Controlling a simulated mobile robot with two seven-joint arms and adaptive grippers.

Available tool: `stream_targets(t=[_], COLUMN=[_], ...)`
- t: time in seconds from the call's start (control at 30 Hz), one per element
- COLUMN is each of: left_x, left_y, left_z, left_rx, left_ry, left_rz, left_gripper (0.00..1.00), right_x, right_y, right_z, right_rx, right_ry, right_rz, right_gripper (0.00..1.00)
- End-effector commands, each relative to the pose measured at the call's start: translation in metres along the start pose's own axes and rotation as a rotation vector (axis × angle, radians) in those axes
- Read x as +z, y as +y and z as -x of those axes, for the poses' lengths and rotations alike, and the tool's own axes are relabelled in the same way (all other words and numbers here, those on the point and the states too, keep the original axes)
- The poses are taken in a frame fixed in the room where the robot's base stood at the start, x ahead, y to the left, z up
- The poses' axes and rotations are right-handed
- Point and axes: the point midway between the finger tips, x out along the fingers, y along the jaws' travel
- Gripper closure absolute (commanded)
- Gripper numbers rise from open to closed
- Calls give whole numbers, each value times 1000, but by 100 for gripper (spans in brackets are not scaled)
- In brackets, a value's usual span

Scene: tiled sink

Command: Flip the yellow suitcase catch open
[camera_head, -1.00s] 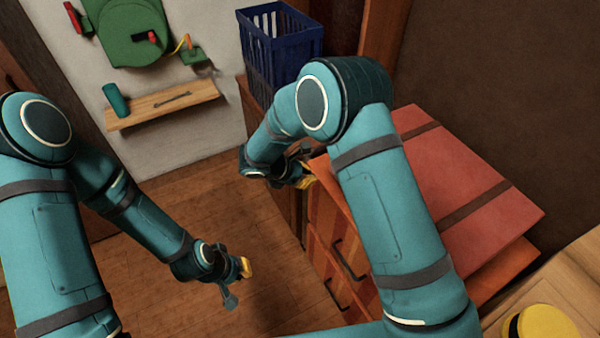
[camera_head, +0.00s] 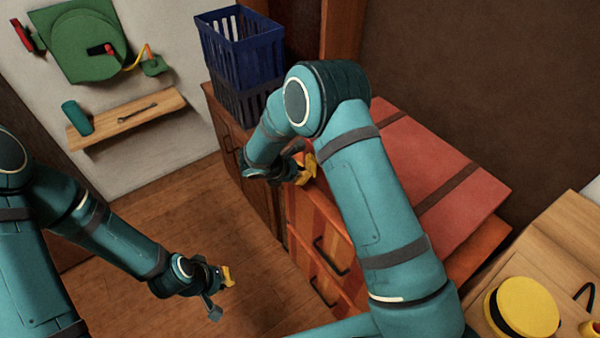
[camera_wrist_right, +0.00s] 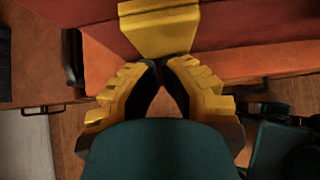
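The red suitcase (camera_head: 430,165) with dark brown straps lies flat on an orange-brown drawer chest, partly behind my right arm. Its yellow catch (camera_wrist_right: 160,28) shows at the top centre of the right wrist view, on the suitcase's front side. My right gripper (camera_wrist_right: 162,66) has yellow ribbed fingers with a narrow gap between the tips, just at the catch's lower edge; I cannot tell whether they touch it. In the head view the right gripper (camera_head: 304,170) is by the suitcase's near left corner. My left gripper (camera_head: 226,278) hangs over the floor, away from the suitcase; its opening is unclear.
The drawer chest (camera_head: 300,235) has dark handles on its front. A blue basket (camera_head: 240,45) stands on a brown cabinet behind. A wall shelf (camera_head: 135,117) is at the left. A yellow round thing (camera_head: 525,305) is on a wooden surface at lower right. Floor between is clear.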

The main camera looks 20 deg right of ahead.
Motion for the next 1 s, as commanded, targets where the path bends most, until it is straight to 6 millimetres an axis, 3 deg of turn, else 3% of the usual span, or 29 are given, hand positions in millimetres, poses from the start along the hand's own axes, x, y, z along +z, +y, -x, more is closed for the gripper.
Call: stream_targets(t=[0.2,1.0], left_x=[9,7], left_y=[-8,-2], left_z=[-21,-7], left_rx=[2,2], left_ry=[-18,-16], left_rz=[-5,-5], left_gripper=[100,100], right_x=[-2,17], right_y=[0,0], right_z=[-12,3], right_rx=[1,-2], right_ry=[-121,-119], right_rz=[5,0], right_gripper=[100,100])
